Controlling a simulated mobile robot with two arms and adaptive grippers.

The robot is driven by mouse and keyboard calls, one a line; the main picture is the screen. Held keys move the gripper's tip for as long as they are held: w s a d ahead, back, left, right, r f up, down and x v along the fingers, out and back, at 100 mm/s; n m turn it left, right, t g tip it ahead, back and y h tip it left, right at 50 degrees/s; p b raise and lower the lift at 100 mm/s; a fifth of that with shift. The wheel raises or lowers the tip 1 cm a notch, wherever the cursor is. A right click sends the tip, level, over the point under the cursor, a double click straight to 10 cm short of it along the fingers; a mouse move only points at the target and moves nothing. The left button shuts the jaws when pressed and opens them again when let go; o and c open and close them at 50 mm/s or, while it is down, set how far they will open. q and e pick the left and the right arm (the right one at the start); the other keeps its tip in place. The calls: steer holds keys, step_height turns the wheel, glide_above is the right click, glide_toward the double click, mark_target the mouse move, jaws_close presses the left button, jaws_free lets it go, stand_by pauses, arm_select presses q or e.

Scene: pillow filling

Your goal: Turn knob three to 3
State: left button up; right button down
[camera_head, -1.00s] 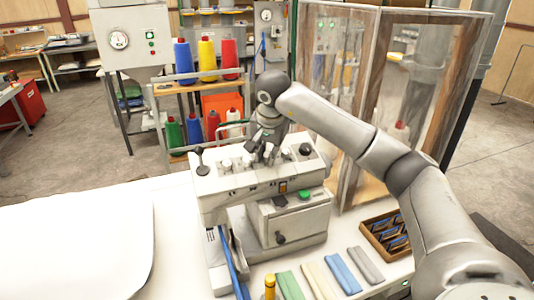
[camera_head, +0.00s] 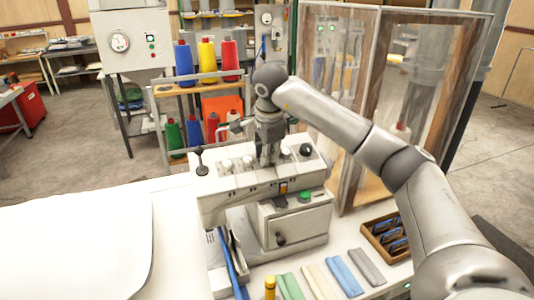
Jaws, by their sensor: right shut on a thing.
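The white sewing machine (camera_head: 232,201) stands on the white table, with a row of pale knobs along its top. Pale knobs show at the left (camera_head: 226,166) and just right of my gripper (camera_head: 286,150). My right gripper (camera_head: 269,160) points down onto the knob row, shut on a knob that its fingers mostly hide. The numbers on the knobs are too small to read. My left gripper is not in view.
A black lever (camera_head: 199,158) and a black knob (camera_head: 306,149) rise at the machine's ends. Folded cloths (camera_head: 343,275) and a wooden tray (camera_head: 366,229) lie at the right front. A clear-walled booth (camera_head: 345,190) stands close behind my right arm. White fabric (camera_head: 75,245) covers the left.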

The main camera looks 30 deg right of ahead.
steer(key=shift+w+r+m, duration=0.1)
steer(key=shift+r+m, duration=0.1)
steer(key=shift+m, duration=0.1)
steer(key=c, duration=1.6)
jaws_free()
steer(key=shift+o, duration=0.2)
steer(key=shift+f, duration=0.1)
steer(key=v, duration=1.2)
